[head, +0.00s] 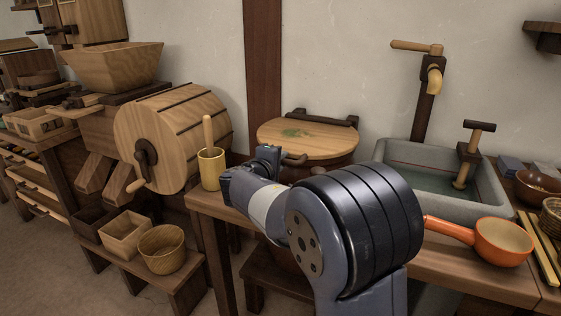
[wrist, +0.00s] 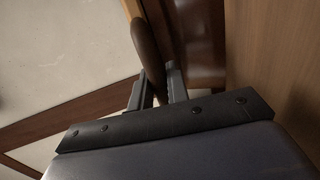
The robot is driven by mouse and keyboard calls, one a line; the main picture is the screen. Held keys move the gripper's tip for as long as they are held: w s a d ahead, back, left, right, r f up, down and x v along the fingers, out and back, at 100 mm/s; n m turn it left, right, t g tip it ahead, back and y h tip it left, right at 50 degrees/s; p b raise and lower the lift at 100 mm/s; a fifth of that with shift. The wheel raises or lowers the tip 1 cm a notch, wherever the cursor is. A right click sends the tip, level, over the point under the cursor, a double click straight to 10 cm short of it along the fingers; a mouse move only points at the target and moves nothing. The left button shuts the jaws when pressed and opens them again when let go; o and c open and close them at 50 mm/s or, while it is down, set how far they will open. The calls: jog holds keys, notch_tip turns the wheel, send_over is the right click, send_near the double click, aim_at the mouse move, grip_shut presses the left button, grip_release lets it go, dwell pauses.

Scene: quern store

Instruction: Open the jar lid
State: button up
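The jar is a wide dark-brown vessel (head: 322,168) with a round, pale wooden lid (head: 330,142); it stands behind the counter. The lid lies flat on top, with a green patch on it. A brown handle (head: 296,159) sticks out at its front left edge. My gripper (head: 275,154) is at this handle, low beside the lid's left front. In the wrist view the narrow fingers (wrist: 158,85) are close together around the brown handle (wrist: 149,55), and appear shut on it. My arm hides the jar's lower front.
A wooden mug with a pestle (head: 211,168) stands just left of my gripper, on the counter corner. A wooden drum with a crank (head: 170,135) is farther left. A stone sink (head: 480,205) and an orange pan (head: 503,242) are to the right.

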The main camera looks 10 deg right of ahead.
grip_shut()
